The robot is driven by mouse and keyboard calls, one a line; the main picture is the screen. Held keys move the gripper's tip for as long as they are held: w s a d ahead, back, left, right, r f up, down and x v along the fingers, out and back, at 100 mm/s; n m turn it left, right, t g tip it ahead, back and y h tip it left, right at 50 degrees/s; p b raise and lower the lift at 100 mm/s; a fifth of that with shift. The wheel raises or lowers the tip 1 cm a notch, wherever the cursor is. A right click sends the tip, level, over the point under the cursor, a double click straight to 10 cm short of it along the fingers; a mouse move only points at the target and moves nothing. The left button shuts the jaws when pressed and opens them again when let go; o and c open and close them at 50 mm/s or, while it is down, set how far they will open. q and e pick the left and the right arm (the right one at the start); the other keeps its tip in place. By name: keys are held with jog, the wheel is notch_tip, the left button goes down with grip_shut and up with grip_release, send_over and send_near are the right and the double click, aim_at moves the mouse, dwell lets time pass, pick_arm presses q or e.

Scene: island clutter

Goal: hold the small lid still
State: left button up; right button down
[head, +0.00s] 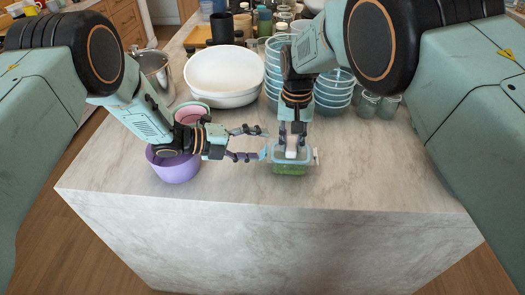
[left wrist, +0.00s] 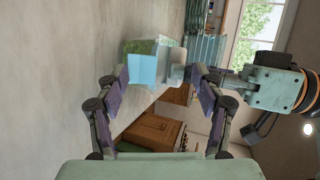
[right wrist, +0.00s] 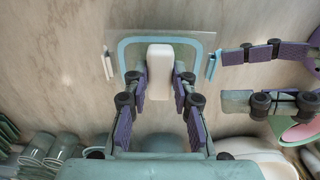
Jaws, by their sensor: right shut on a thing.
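A small clear container (head: 290,169) with green contents stands near the front edge of the counter. The small lid (right wrist: 190,36), clear with a pale blue seal band, is on top of it. Side flaps stick out left and right; the blue flap (left wrist: 142,69) faces my left gripper. My right gripper (right wrist: 160,75) points down, shut on a white block (right wrist: 159,70) over the lid; I cannot tell whether the block is part of it. My left gripper (head: 262,143) is open and empty, fingers spread, just left of the container.
A purple bowl (head: 174,170) and a pink-lined cup (head: 190,113) stand by my left wrist. White dishes (head: 222,77), stacked glass bowls (head: 334,92) and glass jars (head: 378,104) stand behind. The front right counter (head: 395,165) is clear.

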pick_arm(q)
jog(key=shift+a+r, duration=0.2)
jog(key=shift+r, duration=1.05)
jog(key=shift+a+r, duration=0.2)
jog(key=shift+r, duration=1.05)
dwell(0.9)
jog(key=shift+a, duration=0.1)
jog(key=shift+a+r, duration=0.25)
jog(key=shift+a, duration=1)
jog(key=shift+a+r, duration=0.25)
jog(key=shift+a, duration=0.95)
